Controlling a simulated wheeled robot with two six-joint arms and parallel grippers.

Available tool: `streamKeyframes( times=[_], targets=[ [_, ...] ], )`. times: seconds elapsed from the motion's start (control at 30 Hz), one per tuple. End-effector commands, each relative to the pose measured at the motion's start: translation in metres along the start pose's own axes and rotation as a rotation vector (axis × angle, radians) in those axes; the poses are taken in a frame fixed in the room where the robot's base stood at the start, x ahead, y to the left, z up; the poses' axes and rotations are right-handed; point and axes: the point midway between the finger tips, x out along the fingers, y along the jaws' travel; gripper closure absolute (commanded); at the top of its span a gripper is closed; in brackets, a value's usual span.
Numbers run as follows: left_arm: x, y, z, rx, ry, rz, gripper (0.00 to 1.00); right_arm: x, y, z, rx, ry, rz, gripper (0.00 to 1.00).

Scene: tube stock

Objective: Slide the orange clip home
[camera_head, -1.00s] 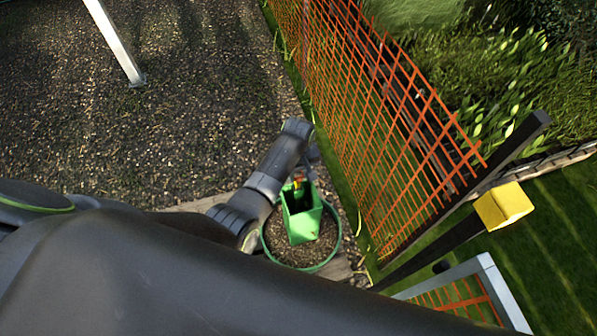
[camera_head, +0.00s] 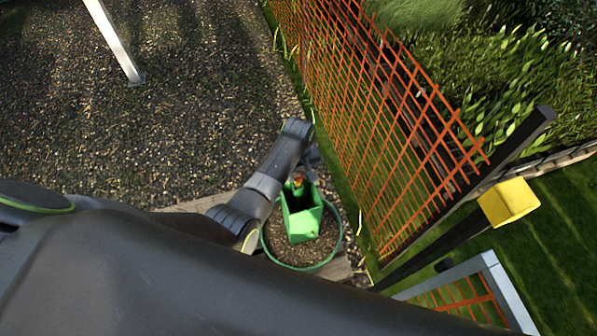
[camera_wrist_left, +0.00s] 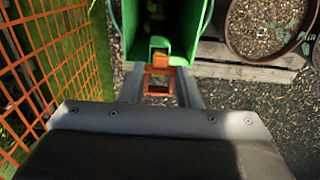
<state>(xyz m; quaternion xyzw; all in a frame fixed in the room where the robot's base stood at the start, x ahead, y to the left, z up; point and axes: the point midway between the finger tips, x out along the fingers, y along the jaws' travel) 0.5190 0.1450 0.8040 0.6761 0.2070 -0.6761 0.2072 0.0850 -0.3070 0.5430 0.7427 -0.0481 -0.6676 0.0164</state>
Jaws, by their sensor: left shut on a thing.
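The orange clip (camera_wrist_left: 159,71) is a small frame-like piece between the two fingers of my left gripper (camera_wrist_left: 160,82). The gripper is shut on it. The clip sits at the near edge of a green open container (camera_wrist_left: 183,37), just below a green loop on its wall. I cannot tell how far the clip is pushed onto the loop. In the head view the green container (camera_head: 301,227) stands beyond my left arm, and my left gripper (camera_head: 304,174) is at its far rim, partly hidden. The clip there is a small orange spot. My right gripper is not in view.
A green ring (camera_head: 338,245) surrounds the container in the head view. An orange mesh fence (camera_head: 380,120) stands close on the right, with a yellow block (camera_head: 508,203) nearby. In the wrist view a brown round pot (camera_wrist_left: 230,38) stands on wooden boards. Open gravel lies left.

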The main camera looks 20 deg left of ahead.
Motion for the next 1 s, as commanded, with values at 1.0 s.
streamKeyframes(
  times=[1.0],
  targets=[
    [0.018,0.0,0.0,0.0,0.0,0.0,0.91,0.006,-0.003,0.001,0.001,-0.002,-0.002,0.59]
  ],
)
